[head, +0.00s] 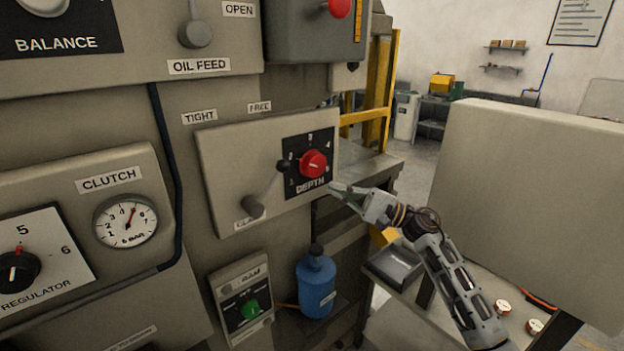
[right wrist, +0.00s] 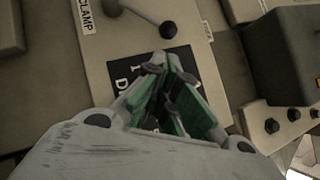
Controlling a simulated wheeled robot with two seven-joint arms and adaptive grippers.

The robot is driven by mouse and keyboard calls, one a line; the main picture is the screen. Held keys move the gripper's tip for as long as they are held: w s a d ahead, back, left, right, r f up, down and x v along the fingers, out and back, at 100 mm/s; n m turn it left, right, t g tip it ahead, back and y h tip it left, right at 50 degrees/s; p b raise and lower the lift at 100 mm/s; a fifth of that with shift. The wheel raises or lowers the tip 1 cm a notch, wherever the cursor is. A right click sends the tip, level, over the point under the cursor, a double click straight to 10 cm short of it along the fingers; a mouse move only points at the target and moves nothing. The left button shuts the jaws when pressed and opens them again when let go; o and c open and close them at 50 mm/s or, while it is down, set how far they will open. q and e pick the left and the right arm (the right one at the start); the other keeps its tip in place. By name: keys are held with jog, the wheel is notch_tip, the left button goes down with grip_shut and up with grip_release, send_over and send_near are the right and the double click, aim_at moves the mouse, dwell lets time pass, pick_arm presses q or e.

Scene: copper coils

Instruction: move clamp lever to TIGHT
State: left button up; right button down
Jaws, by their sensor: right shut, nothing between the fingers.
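The clamp lever (head: 267,188) is on the grey panel left of the DEPTH dial. It has a grey pivot and a black knob (head: 283,166), and leans up and to the right. The TIGHT label (head: 199,117) is up to its left; the FREE label (head: 259,107) is above. My right gripper (head: 338,189) is shut and empty, right of the dial and apart from the lever. In the right wrist view, the gripper (right wrist: 165,72) covers part of the black dial plate, and the lever knob (right wrist: 167,30) shows beyond the fingertips. My left gripper is out of view.
The red DEPTH dial (head: 313,163) lies between the lever and my right gripper. A blue bottle (head: 316,282) stands below the panel. A large beige box (head: 530,200) is to the right. An oil feed lever (head: 195,30) hangs above.

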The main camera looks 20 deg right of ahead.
jog(key=shift+a+r, duration=0.1)
jog(key=p+x, duration=0.4)
jog(key=x, duration=0.5)
jog(key=shift+w+a, duration=0.25)
jog(key=shift+w, duration=0.05)
